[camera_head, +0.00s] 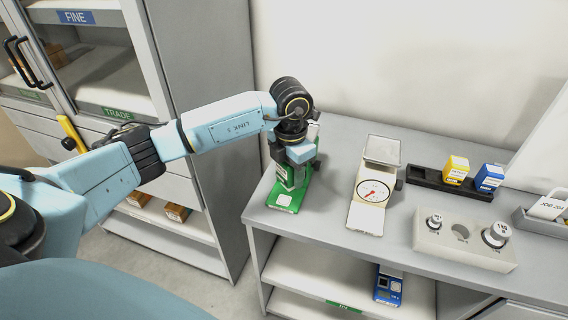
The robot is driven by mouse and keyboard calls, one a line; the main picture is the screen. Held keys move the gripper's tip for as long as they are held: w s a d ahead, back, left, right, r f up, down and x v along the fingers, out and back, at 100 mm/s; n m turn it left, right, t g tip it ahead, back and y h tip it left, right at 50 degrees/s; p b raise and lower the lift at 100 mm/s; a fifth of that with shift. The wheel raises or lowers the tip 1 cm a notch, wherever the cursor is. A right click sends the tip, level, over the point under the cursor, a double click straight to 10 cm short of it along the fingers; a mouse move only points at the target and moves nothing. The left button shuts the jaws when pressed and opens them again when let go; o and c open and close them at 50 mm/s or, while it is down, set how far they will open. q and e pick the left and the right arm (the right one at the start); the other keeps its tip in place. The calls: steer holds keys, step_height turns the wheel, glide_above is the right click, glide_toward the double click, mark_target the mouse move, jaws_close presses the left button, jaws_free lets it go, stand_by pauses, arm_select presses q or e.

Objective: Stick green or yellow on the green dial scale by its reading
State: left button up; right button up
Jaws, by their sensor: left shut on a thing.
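The green dial scale (291,201) stands at the left end of the grey table, with a small white square on its green front. Its upper part and dial are mostly hidden by my left gripper (296,165). That gripper points down over the scale and is shut on a small block, mostly hidden, seemingly green and white. I cannot tell whether the block touches the scale. A yellow block (456,170) with a white label stands in the black rack (424,178) at the right, whose left part is empty. My right gripper is not in view.
A white dial scale (371,191) with a red needle stands right of the green one. A blue block (489,178) shares the rack. A pale weight holder (462,245) with metal weights sits at front right. A cabinet (205,90) stands left; the wall is behind.

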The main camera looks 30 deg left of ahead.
arm_select(q)
steer(key=n, duration=0.2)
steer(key=a+n, duration=0.1)
steer(key=n, duration=0.1)
steer(key=a+n+p, duration=0.1)
steer(key=n, duration=0.1)
steer(key=shift+w+f+n, duration=0.1)
steer(key=shift+f+n, duration=0.2)
steer(key=shift+f, duration=0.05)
steer(key=shift+f+b, duration=2.3)
steer(key=shift+f, duration=0.6)
steer(key=shift+w, duration=0.1)
steer(key=shift+f+b, duration=0.35)
steer(key=shift+f, duration=0.3)
steer(key=shift+r+p, duration=2.7)
steer(key=shift+r, duration=0.85)
